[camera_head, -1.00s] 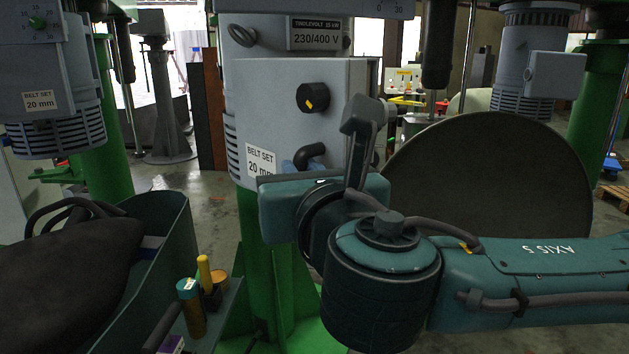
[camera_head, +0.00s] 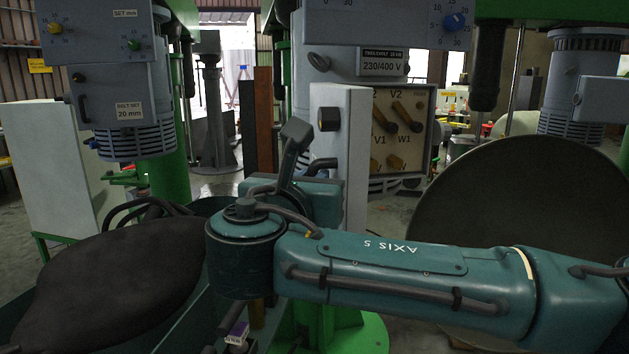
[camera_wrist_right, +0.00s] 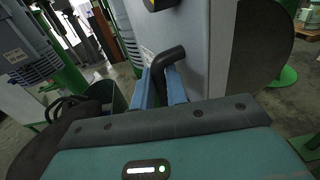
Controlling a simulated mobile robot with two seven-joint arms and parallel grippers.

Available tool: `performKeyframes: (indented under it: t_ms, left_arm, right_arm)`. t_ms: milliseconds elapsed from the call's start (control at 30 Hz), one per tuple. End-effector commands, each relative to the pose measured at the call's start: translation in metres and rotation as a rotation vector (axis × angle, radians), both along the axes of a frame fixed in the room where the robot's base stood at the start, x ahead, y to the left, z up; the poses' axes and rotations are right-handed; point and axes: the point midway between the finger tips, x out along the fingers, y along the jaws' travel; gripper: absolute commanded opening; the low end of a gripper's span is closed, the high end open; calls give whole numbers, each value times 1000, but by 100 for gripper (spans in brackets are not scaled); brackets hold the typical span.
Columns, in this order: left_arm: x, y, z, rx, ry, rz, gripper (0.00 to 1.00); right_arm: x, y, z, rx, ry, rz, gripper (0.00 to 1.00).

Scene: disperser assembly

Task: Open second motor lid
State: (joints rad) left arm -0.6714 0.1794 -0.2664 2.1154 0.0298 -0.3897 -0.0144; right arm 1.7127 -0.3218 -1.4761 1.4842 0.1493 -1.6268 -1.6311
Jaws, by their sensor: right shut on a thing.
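The second motor's grey lid (camera_head: 352,120) stands swung out from its box on the central motor in the head view. A black knob (camera_head: 329,119) sits on its face. Behind it the open box shows a beige terminal board (camera_head: 402,125) with brass bars marked V2, V1 and W1. My right gripper (camera_wrist_right: 163,86) is shut on the dark bent lid handle (camera_wrist_right: 168,58) in the right wrist view, with blue fingers on both sides. In the head view my right wrist hides the fingers and part of the handle. My left gripper is not in view.
Another grey motor (camera_head: 120,110) hangs on the left, with a white panel (camera_head: 50,150) beside it. A large dark round disc (camera_head: 520,220) stands at the right behind my arm. A dark rounded thing (camera_head: 110,280) fills the lower left, by a green bin.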

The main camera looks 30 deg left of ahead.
Motion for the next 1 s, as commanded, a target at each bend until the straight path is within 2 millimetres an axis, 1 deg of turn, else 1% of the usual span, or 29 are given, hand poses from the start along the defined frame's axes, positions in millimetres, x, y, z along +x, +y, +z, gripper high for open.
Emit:
performKeyframes:
  t_ms: [33, 300, 333, 567, 600, 867, 933, 1000]
  left_arm:
    - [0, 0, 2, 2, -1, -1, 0]
    - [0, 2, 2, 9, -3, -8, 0]
    - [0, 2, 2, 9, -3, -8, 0]
    - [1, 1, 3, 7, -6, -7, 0]
    - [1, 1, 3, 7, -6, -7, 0]
    - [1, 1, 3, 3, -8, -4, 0]
    - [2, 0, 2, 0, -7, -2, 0]
    - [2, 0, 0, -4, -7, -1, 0]
  right_arm:
    - [7, -6, 15, 14, -31, -21, 0]
    - [7, -6, 15, 13, -31, -21, 0]
    - [7, -6, 15, 13, -31, -21, 16]
    - [7, -5, 15, 14, -31, -20, 35]
    - [7, -5, 15, 14, -31, -20, 36]
    - [3, -5, 14, 14, -31, -17, 36]
    - [-2, -5, 13, 14, -30, -15, 36]
    - [-12, -6, 12, 13, -30, -12, 36]
